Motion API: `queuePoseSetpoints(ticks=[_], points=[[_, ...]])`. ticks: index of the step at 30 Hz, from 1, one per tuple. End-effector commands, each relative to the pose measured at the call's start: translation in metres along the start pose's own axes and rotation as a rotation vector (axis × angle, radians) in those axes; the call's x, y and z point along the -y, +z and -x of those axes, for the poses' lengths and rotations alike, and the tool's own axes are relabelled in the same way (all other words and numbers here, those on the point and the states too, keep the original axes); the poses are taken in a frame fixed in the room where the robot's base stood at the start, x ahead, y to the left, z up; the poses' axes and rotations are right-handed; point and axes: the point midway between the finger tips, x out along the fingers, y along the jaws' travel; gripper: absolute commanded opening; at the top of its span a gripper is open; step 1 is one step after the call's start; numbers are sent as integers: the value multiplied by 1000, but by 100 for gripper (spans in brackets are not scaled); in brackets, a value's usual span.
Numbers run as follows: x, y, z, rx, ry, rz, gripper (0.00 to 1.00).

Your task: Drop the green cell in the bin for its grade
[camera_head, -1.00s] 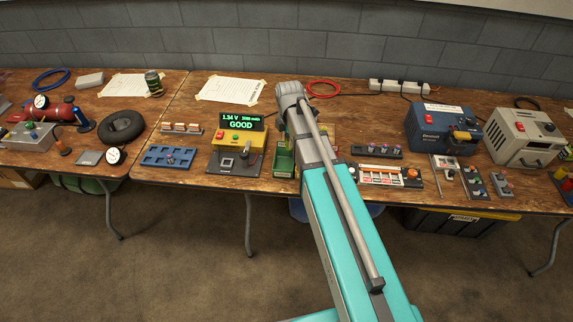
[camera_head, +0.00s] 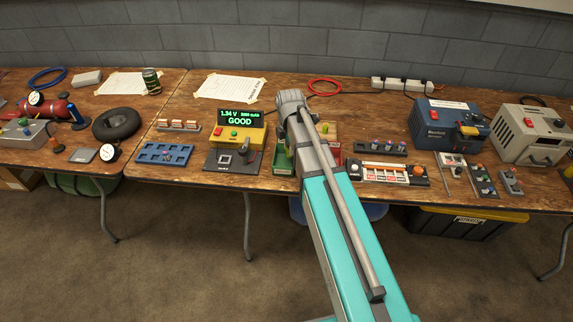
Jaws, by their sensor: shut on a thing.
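The tester (camera_head: 226,133) is yellow with a black base, and its green display (camera_head: 240,118) reads GOOD. Its socket (camera_head: 224,159) shows on the base. A green bin (camera_head: 282,160) stands right of the tester, partly covered by my arm. Just right of my arm, parts of a yellowish bin (camera_head: 328,132) and a reddish one (camera_head: 335,150) show. My gripper is hidden behind my teal and grey arm, which reaches over the bins. I cannot make out the green cell.
A blue tray (camera_head: 164,153) and a rack of cells (camera_head: 179,125) lie left of the tester. A dark rack (camera_head: 380,148), a striped panel (camera_head: 385,172) and a blue power unit (camera_head: 443,127) stand to the right. A paper sheet (camera_head: 229,88) lies behind.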

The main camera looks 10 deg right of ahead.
Motion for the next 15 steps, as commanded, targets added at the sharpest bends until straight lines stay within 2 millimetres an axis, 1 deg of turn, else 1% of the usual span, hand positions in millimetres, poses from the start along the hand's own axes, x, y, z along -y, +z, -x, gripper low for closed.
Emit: queuePoseSetpoints(ticks=[3, 12, 13, 15], points=[[0, 0, -3, 0, 0, 0, 0], [0, 0, -3, 0, 0, -1, 0], [0, 0, -3, 0, 0, -1, 32], [0, 1, -3, 0, 0, -1, 45]])
